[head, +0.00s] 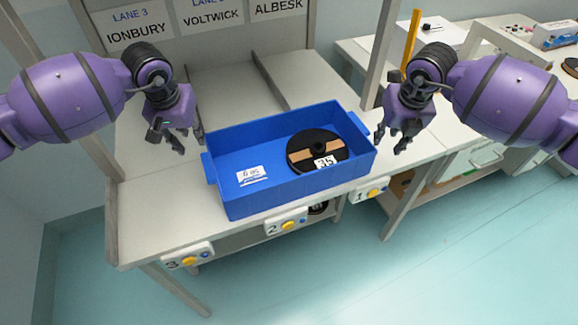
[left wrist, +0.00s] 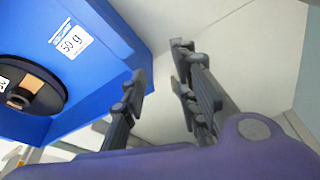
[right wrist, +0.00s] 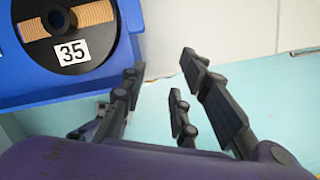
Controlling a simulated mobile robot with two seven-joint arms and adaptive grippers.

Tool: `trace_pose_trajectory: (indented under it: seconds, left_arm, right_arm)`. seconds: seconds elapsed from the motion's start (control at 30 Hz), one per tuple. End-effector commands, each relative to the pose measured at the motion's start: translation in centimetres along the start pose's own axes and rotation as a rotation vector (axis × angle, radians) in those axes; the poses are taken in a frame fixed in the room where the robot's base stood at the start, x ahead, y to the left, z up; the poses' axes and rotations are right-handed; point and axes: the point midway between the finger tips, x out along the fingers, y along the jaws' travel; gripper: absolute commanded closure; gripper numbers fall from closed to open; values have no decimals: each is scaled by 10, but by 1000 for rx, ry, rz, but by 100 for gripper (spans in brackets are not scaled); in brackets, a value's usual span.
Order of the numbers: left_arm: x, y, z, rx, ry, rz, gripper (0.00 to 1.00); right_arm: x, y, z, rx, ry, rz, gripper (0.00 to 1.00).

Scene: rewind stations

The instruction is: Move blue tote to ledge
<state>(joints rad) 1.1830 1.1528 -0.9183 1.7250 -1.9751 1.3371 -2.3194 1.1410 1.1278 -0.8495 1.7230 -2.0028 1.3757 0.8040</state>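The blue tote (head: 293,194) sits on the front of the white workbench, slightly turned. It holds a black reel (head: 335,143) with a tan winding and a "35" label, and a white "50 g" label shows on its floor. My left gripper (head: 190,146) is open and empty beside the tote's left end; the tote also shows in the left wrist view (left wrist: 115,75). My right gripper (head: 393,146) is open and empty beside the right end; the tote's edge shows in the right wrist view (right wrist: 65,92). The ledge cannot be told for certain.
Lane signs (head: 135,27) stand at the back above divided lanes (head: 215,85). Numbered button boxes (head: 287,222) line the bench front. A side table (head: 445,60) at the right holds small items, with a yellow post (head: 411,42) near it. The floor in front is clear.

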Motion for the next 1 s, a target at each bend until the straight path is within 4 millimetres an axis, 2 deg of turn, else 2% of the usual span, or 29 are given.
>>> trace_pose_trajectory:
  seconds: [0.47,0.57,0.8,1.0]
  left_arm:
    - [-4,-1,-1,-1,1,-1,72]
    - [-17,-1,-1,-1,3,-1,72]
    - [-68,-1,-1,0,4,-2,72]
    - [-103,0,-1,0,2,-1,72]
  right_arm:
    - [0,-1,0,1,1,-2,72]
    - [0,-1,0,1,1,-2,72]
    - [0,-1,0,1,1,-2,72]
    - [0,-1,0,1,1,-2,72]
